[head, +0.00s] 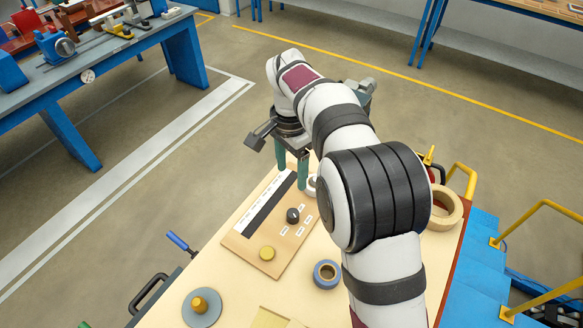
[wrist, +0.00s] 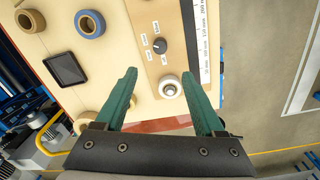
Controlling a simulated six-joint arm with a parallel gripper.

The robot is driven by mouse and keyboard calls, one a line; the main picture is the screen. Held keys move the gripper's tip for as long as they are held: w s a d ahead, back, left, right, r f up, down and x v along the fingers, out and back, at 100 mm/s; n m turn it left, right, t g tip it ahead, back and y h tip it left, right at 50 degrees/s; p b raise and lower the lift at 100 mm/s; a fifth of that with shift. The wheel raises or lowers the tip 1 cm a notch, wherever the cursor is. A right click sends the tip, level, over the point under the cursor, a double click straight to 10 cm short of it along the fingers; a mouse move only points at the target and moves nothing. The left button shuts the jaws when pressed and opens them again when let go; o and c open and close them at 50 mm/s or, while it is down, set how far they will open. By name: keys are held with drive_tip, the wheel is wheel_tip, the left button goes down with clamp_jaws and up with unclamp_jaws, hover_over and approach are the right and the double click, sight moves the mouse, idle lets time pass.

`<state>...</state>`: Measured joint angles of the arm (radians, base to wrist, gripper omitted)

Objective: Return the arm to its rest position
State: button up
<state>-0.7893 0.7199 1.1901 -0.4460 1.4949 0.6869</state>
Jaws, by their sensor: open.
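My arm reaches out over the cream tabletop (head: 225,277), bent at its joints. My gripper (head: 292,182) hangs near the far end of the wooden panel (head: 240,242), its green fingers pointing down. In the wrist view my gripper (wrist: 158,75) is open, with nothing held between its fingers. A white round piece with a metal centre (wrist: 169,87) shows between the fingers on the panel, apart from both. In the head view the white piece (head: 311,186) is partly hidden beside my arm. A black knob (wrist: 160,46) with small labels around it sits on the panel.
A tan ring (head: 447,206) lies right of my arm. A dark square device (wrist: 65,68) shows in the wrist view. Open floor surrounds the far side.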

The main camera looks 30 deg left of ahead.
drive_tip(key=shift+r, duration=0.1)
idle(0.3)
drive_tip(key=s+d+r+m+y, duration=0.1)
drive_tip(key=s+d+r, duration=0.25)
drive_tip(key=d, duration=0.65)
drive_tip(key=s+d+r, duration=0.2)
drive_tip(key=d+r, duration=0.3)
drive_tip(key=d, duration=0.6)
drive_tip(key=s+d+f, duration=0.2)
drive_tip(key=s+d, duration=0.3)
drive_tip(key=s, duration=0.3)
drive_tip(key=s+d+f+y, duration=0.1)
drive_tip(key=s+d+f, duration=0.1)
drive_tip(key=s+d, duration=0.3)
drive_tip(key=s, duration=0.3)
drive_tip(key=shift+s+f+m, duration=0.15)
drive_tip(key=shift+f+m, duration=0.1)
drive_tip(key=shift+m, duration=0.15)
drive_tip(key=shift+c, duration=0.3)
